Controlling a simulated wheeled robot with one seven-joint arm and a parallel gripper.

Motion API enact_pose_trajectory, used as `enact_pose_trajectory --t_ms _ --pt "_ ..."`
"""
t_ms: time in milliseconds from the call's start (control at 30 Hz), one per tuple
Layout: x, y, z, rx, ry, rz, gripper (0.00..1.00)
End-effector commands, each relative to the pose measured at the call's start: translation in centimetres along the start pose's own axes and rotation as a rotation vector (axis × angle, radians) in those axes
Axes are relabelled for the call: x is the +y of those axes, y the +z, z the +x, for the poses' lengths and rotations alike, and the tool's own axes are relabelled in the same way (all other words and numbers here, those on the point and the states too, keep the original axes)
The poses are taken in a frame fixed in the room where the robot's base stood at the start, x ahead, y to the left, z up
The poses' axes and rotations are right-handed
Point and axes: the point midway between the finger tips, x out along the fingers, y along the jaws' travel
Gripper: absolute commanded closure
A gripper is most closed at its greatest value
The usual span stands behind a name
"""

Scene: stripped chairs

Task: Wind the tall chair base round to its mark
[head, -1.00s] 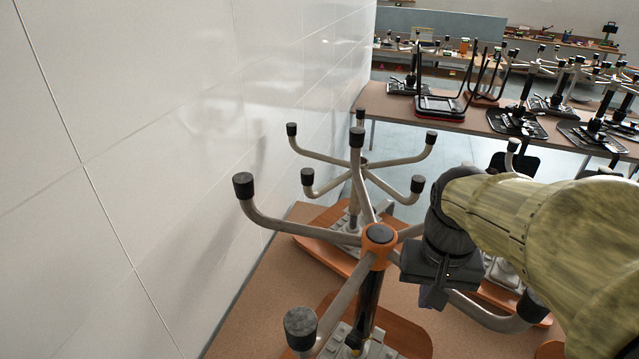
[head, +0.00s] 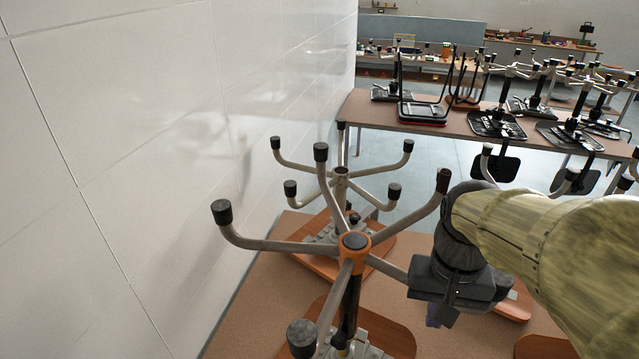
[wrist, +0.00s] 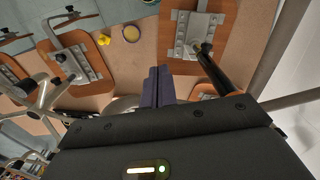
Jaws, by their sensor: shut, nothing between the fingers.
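The tall chair base (head: 354,240) stands upside down at the front, with an orange hub on a black post. Its grey legs spread outward and end in black feet; the seat below is brown. My gripper (head: 440,315) is at the right of the hub, beside a leg that it partly hides. Whether it touches that leg I cannot tell. In the wrist view my fingers (wrist: 156,88) are together and empty, above the table. A black post (wrist: 215,70) rises from a seat plate to their right. I cannot make out a mark.
A second upturned chair base (head: 341,172) stands close behind. A white tiled wall (head: 150,150) runs along the left. A far table (head: 385,112) carries several upturned chairs. The wrist view shows a yellow item (wrist: 102,39) and a round container (wrist: 131,34) on the table.

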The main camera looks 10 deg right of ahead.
Motion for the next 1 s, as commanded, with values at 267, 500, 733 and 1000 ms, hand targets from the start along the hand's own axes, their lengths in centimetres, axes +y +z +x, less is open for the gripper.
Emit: enact_pose_trajectory --t_ms 267,500,733,1000 --pt "-1.3 0.1 -4.0 0.006 -0.001 -0.046 1.00" --pt "-1.5 0.1 -6.7 0.008 -0.001 -0.053 1.00" --pt "-1.3 0.1 -9.3 0.009 -0.002 -0.047 1.00" --pt "-1.3 0.1 -11.5 0.010 -0.002 -0.045 1.00"
